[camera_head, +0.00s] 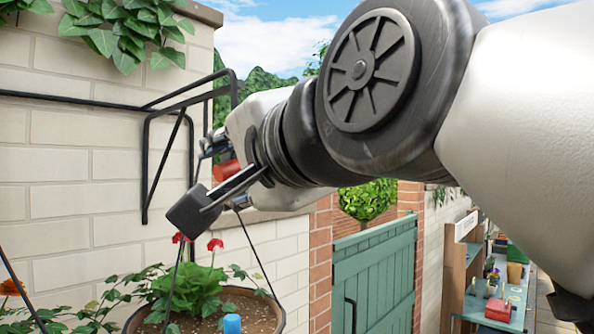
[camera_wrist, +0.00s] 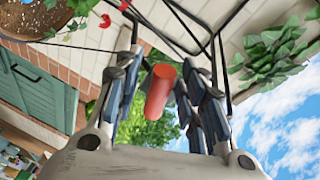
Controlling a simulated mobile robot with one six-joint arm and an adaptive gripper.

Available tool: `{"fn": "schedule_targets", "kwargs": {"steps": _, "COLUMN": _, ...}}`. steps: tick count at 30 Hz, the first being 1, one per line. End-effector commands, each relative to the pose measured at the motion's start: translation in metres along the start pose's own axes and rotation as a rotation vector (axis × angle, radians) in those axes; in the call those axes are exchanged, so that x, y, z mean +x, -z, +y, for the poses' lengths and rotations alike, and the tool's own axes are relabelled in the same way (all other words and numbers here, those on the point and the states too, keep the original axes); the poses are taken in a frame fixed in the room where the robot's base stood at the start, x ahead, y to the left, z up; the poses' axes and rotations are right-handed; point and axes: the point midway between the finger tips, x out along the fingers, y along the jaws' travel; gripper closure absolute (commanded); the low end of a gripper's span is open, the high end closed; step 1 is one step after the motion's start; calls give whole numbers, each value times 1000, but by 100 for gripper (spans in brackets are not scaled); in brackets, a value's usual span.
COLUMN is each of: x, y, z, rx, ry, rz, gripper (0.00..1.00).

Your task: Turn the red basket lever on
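The red lever handle (camera_wrist: 160,91) is a short red cylinder between the two fingers of my gripper (camera_wrist: 160,62) in the wrist view. A gap shows on each side of it, so the fingers are open around it and do not appear to grip it. In the head view the red handle (camera_head: 226,170) shows near my gripper, in front of the wall, partly hidden by my wrist. The hanging basket (camera_head: 277,312), with soil, green leaves and red flowers, hangs below; its brown bowl (camera_wrist: 22,92) shows at the wrist view's upper left. The handle's far end and mount are unclear.
A black wall bracket (camera_head: 146,170) juts from the pale brick wall (camera_head: 70,190) beside my gripper. Thin cords run down to the basket. A blue object (camera_head: 232,323) stands at the basket. A green gate (camera_head: 372,280) and a potting bench (camera_head: 453,280) are farther right.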

Motion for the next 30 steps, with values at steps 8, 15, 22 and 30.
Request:
{"fn": "schedule_targets", "kwargs": {"steps": 8, "x": 0, "y": -1, "z": 0, "rx": 0, "ry": 1, "rz": -1, "gripper": 63}}
{"fn": "schedule_targets", "kwargs": {"steps": 15, "x": 0, "y": 0, "z": 0, "rx": 0, "ry": 0, "rz": 0, "gripper": 76}}
{"fn": "schedule_targets", "kwargs": {"steps": 22, "x": 0, "y": 0, "z": 0, "rx": 0, "ry": 0, "rz": 0, "gripper": 91}}
{"fn": "schedule_targets", "kwargs": {"steps": 30, "x": 0, "y": 0, "z": 0, "rx": 1, "ry": 0, "rz": 0, "gripper": 100}}
